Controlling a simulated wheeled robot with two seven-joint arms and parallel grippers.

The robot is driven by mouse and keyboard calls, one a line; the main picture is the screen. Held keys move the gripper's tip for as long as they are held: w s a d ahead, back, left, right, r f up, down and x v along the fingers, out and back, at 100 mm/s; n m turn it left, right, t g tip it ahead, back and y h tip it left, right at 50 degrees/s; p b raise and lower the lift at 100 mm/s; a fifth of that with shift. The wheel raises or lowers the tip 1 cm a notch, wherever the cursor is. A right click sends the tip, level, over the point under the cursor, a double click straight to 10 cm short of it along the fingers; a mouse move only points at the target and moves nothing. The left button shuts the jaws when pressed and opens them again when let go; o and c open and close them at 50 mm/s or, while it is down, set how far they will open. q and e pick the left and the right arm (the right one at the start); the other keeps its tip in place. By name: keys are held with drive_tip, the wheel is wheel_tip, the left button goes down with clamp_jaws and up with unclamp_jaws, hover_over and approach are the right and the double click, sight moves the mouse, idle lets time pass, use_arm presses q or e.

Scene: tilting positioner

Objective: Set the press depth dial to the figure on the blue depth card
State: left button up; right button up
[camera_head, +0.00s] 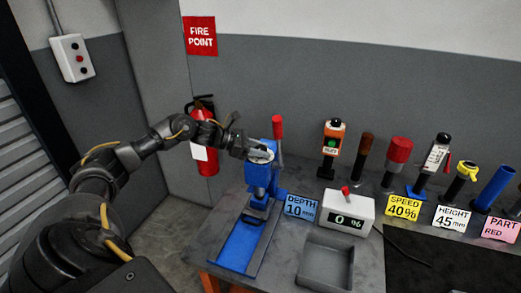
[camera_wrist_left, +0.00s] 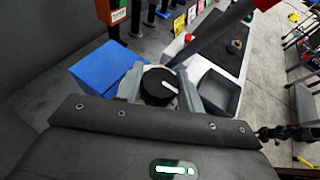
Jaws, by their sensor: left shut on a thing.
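The blue press (camera_head: 262,182) stands on the bench, with a red-tipped lever (camera_head: 277,127) at its right side. The press depth dial (camera_wrist_left: 158,86) is a black knob with a white pointer line, on a pale round face. My left gripper (camera_head: 259,152) is at the top of the press. In the wrist view its fingers (camera_wrist_left: 160,92) stand on both sides of the knob and are shut on it. Scale marks on the dial are too small to read. The blue depth card (camera_head: 301,206) reads "DEPTH 10 mm". My right gripper is not in view.
A white display box (camera_head: 346,213) reads "0 %" and has a red knob. A grey tray (camera_head: 325,264) is in front of it. Yellow speed (camera_head: 403,206), white height (camera_head: 452,218) and pink part cards (camera_head: 500,229) stand right, before several upright tools. A fire extinguisher (camera_head: 207,165) hangs behind my arm.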

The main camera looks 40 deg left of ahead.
use_arm(q)
drive_tip(key=shift+f+n+t+y+b, duration=0.25)
drive_tip(key=shift+n+t+y+b, duration=0.2)
drive_tip(key=shift+b, duration=0.4)
drive_tip(key=shift+c, duration=0.4)
drive_tip(key=n+t+y+b, duration=0.2)
drive_tip(key=n+y+b, duration=0.1)
drive_tip(key=shift+b, duration=0.4)
drive_tip(key=shift+d+r+n+t+y+b, duration=0.15)
drive_tip(key=shift+n+t+y+b, duration=0.25)
drive_tip(key=shift+n+y, duration=0.55)
drive_tip(key=shift+r+n+y, duration=0.15)
drive_tip(key=shift+n+y, duration=0.35)
drive_tip(key=shift+y, duration=0.1)
drive_tip(key=shift+r+n+y, duration=0.1)
drive_tip(key=shift+n+y, duration=0.7)
drive_tip(key=shift+y, duration=0.2)
drive_tip(key=shift+n+y+p, duration=0.85)
drive_tip(key=shift+n+y, duration=0.15)
drive_tip(key=shift+y, duration=0.1)
drive_tip(key=shift+n+y+p, duration=0.4)
drive_tip(key=shift+n+y, duration=0.2)
drive_tip(key=shift+y, duration=0.4)
